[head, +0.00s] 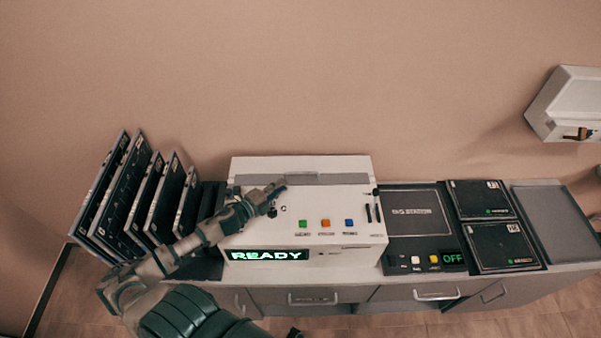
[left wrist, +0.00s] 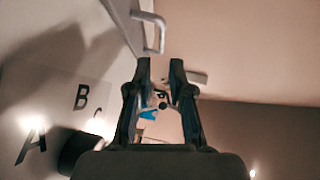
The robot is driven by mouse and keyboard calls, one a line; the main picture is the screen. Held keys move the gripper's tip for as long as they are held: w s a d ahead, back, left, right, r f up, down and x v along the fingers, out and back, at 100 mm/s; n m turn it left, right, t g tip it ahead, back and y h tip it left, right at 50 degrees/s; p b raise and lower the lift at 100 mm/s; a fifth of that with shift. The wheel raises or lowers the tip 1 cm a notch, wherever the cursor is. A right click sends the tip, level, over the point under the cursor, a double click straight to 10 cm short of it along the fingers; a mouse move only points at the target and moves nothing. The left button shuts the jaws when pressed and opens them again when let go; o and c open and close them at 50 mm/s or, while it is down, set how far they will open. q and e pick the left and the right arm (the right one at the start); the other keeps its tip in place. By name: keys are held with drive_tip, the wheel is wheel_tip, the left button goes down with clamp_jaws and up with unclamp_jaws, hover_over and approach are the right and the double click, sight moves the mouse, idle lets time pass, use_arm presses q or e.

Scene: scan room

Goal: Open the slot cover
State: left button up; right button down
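The white scanning machine (head: 345,205) stands on the counter with a lit green READY display (head: 266,255). A grey strip (head: 335,180), which looks like the slot cover, runs along its upper part; I cannot tell if it is shut. My left gripper (head: 279,187) is over the machine's left part, near the strip's lower edge. In the left wrist view its two fingers (left wrist: 161,65) are apart, with nothing clearly held between them. A pale bracket-like handle (left wrist: 157,34) shows just beyond the fingertips. My right gripper is not in view.
A dark knob (left wrist: 82,151) beside letters A, B and C is near the left gripper. Green, orange and blue buttons (head: 325,223) are to its right. Several dark panels (head: 124,205) stand in a rack at left. A tag station (head: 412,212) and two dark plates are at right.

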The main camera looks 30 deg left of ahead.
sight(301, 173)
use_arm(q)
drive_tip(key=x, duration=1)
drive_tip(key=shift+w+f+p, duration=0.1)
drive_tip(key=shift+w+p, duration=0.1)
drive_tip(key=shift+p, duration=0.2)
drive_tip(key=shift+c, duration=0.3)
clamp_jaws()
